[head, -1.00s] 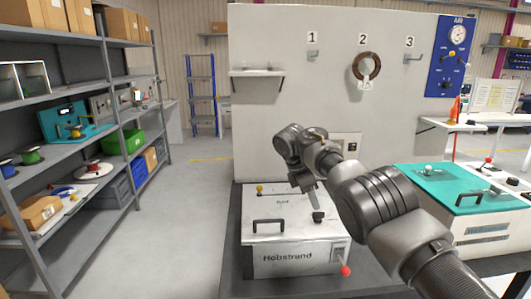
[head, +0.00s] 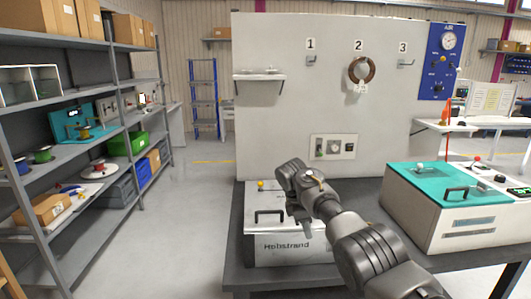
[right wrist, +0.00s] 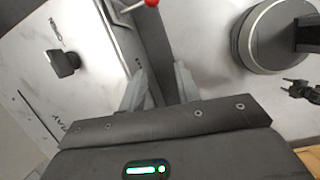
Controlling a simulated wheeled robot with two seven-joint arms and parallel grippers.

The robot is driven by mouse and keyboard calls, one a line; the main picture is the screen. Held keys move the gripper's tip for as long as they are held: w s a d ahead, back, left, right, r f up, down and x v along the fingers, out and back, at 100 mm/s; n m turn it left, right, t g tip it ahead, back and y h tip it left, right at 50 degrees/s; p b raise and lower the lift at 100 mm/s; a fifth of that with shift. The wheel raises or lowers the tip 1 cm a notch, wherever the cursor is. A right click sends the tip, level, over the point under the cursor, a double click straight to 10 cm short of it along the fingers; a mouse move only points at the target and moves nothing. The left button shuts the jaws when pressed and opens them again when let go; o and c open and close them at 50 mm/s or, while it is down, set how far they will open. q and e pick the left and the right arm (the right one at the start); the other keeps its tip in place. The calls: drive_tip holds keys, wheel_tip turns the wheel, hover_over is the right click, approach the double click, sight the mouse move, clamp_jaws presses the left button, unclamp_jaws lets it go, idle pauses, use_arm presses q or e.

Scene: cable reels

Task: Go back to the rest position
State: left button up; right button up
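My right arm reaches in from the lower right in the head view. My left gripper is not seen in the head view.
A grey panel (head: 290,120) stands behind the bench, with a brown ring (head: 351,72) on hook 2. A teal-topped box (head: 440,179) sits to the right. Shelves (head: 100,58) with reels and boxes line the left. The aisle floor (head: 190,210) is clear.

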drive_tip(key=s+d+f+m+y, duration=0.1)
drive_tip(key=s+f+m, duration=0.15)
drive_tip(key=f, duration=0.65)
drive_tip(key=s+d+f+m+y, duration=0.15)
drive_tip(key=s+f, duration=0.25)
drive_tip(key=f, duration=0.5)
drive_tip(key=s+d+f+m+t, duration=0.15)
drive_tip(key=s+f+m, duration=0.25)
drive_tip(key=s+f, duration=0.65)
drive_tip(key=s+d+m, duration=0.3)
drive_tip(key=s+d, duration=0.1)
drive_tip(key=s, duration=1.2)
drive_tip(key=s+d+r+m+t+y, duration=0.1)
drive_tip(key=s+d+r+m, duration=0.15)
drive_tip(key=s, duration=0.55)
drive_tip(key=s+d+r+m+t, duration=0.1)
drive_tip(key=s+r+m, duration=0.15)
drive_tip(key=s, duration=0.55)
wheel_tip(320, 180, down, 26)
drive_tip(key=s+n+g, duration=0.1)
drive_tip(key=g, duration=0.1)
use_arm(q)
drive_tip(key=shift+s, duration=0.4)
use_arm(e)
drive_tip(key=s+d+f+g, duration=0.1)
drive_tip(key=s+d+f, duration=0.2)
drive_tip(key=s+f, duration=1.2)
drive_tip(key=shift+s+d+f, duration=0.15)
drive_tip(key=shift+s, duration=0.75)
